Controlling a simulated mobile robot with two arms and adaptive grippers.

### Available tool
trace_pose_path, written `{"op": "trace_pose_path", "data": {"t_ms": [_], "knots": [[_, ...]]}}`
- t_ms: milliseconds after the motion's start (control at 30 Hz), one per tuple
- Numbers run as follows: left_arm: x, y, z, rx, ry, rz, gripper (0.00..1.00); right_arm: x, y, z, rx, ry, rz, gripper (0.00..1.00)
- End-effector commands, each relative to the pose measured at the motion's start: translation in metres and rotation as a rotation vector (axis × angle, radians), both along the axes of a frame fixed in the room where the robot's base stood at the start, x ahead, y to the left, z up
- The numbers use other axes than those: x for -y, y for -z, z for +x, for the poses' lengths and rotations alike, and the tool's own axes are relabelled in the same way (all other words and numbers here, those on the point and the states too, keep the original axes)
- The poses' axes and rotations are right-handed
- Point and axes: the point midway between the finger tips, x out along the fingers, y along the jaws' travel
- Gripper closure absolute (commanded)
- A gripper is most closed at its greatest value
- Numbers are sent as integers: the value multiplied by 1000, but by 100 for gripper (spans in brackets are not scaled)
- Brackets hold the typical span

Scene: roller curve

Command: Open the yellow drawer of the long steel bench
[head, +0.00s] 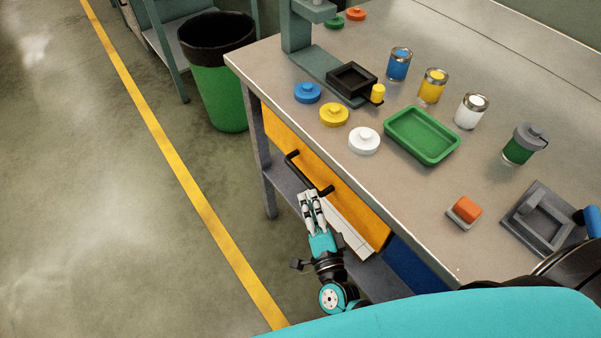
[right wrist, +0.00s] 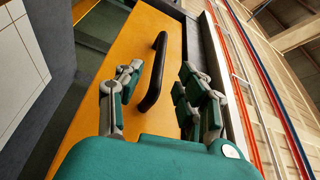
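The yellow drawer (head: 352,201) is set under the front edge of the long steel bench (head: 395,195), and its front looks flush with the bench. Its black bar handle (head: 306,174) also shows in the right wrist view (right wrist: 154,75). My right gripper (head: 311,196) is at the handle's near end in the head view. In the right wrist view the right gripper (right wrist: 160,88) is open, with the handle showing between its two spread fingers. I cannot tell whether the fingers touch it. My left gripper is not in view.
A blue drawer front (head: 420,264) is beside the yellow one. A white panelled surface (head: 347,238) lies below the drawer. A green bin (head: 219,90) stands beyond the bench. Cans, lids and a green tray (head: 421,135) are on top. The floor left of the bench is clear.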

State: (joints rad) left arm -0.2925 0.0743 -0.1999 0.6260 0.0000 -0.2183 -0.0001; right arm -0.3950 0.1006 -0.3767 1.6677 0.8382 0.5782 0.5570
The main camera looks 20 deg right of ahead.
Motion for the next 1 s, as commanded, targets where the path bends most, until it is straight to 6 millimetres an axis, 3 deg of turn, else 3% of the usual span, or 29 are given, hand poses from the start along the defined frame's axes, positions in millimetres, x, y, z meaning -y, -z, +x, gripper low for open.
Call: {"op": "trace_pose_path", "data": {"t_ms": [200, 400, 833, 1000], "knots": [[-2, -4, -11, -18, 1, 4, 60, 2, -5, 48, 3, -1, 0, 62], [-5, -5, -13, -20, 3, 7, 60, 3, -6, 75, 1, -1, -1, 62], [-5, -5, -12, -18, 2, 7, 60, 3, -6, 86, -1, -1, -2, 62], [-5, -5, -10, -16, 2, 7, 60, 3, -6, 86, -1, -1, -2, 83]]}}
